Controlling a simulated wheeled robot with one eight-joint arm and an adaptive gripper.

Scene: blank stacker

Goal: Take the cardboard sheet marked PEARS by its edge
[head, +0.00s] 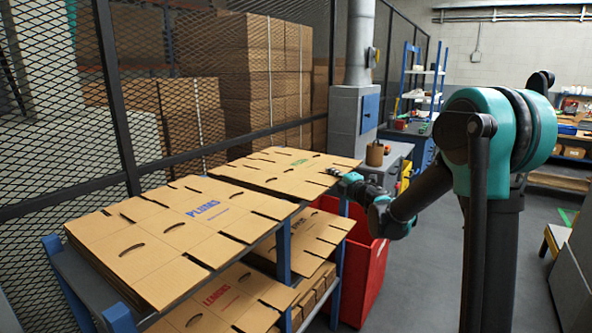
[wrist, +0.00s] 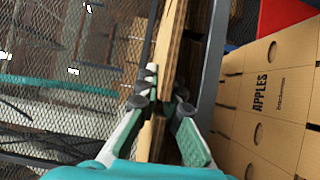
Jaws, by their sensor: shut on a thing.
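A flat die-cut cardboard sheet with small green print (head: 262,178) lies on top of the far stack on the upper shelf. The print is too small to read in the head view. My gripper (head: 338,173) is at the right edge of this sheet. In the wrist view, my gripper (wrist: 163,98) is shut on the edge of the cardboard (wrist: 171,38), which shows nearly edge-on as a thin tan strip. How many layers are between the fingers I cannot tell.
A sheet marked PLUMS (head: 155,258) lies on the near upper stack. On the lower shelf are LEMONS sheets (head: 206,318) and, in the wrist view, APPLES sheets (wrist: 285,65). A red bin (head: 372,262) stands right of the rack. Wire mesh fence (head: 60,130) runs behind.

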